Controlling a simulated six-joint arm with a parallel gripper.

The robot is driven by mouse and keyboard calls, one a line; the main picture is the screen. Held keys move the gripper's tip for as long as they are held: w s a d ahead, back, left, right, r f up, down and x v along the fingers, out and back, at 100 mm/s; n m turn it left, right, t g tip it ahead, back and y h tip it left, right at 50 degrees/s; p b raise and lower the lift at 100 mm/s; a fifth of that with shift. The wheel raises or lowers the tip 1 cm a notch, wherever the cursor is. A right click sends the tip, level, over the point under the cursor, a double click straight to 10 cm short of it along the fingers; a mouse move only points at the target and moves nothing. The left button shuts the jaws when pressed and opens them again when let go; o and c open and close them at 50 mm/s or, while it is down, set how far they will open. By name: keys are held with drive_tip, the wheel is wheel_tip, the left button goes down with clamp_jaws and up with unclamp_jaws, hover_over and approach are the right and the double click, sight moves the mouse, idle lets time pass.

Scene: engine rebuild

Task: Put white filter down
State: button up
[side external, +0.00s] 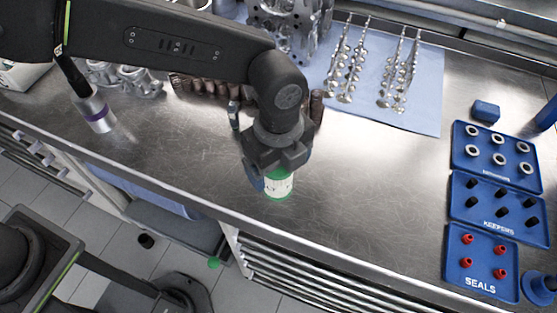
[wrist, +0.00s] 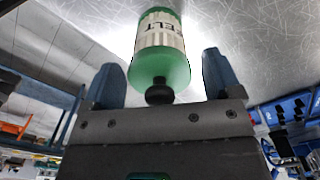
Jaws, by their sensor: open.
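The white filter (side external: 279,184) has a white labelled band and green ends. It is at the front part of the steel bench, below my gripper (side external: 272,167). In the wrist view the filter (wrist: 160,38) lies beyond and between the two blue fingers of my gripper (wrist: 163,68), with a gap on each side. A dark round knob (wrist: 159,92) shows at its near end. My gripper is open and not closed on the filter. My gripper hides the filter's upper part in the side view, and I cannot see clearly whether its base touches the bench.
Blue trays of seals (side external: 478,262), keepers (side external: 494,210) and rings (side external: 497,152) stand at the right. Camshaft-like shafts (side external: 398,72) lie on a blue cloth (side external: 432,95) behind. The bench's front edge (side external: 215,207) is close. Bare steel lies between filter and trays.

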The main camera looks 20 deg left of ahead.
wheel_tip(320, 180, up, 12)
drive_tip(key=shift+r, duration=0.2)
idle(0.4)
drive_tip(key=s+a+r+n+t+h, duration=0.1)
drive_tip(key=a+r+n, duration=0.2)
drive_tip(key=a+n, duration=0.5)
drive_tip(key=s+a+r+n+t, duration=0.1)
drive_tip(key=a+r+n+t, duration=0.2)
drive_tip(key=a, duration=0.9)
drive_tip(key=s+a+f+n+t+y, duration=0.1)
drive_tip(key=s+a+f+n, duration=0.3)
drive_tip(key=s+a+n, duration=0.6)
drive_tip(key=a+n, duration=0.2)
drive_tip(key=n, duration=0.1)
drive_tip(key=shift+s+a+f+t, duration=0.2)
drive_tip(key=shift+s+f+t, duration=0.1)
drive_tip(key=shift+s, duration=0.05)
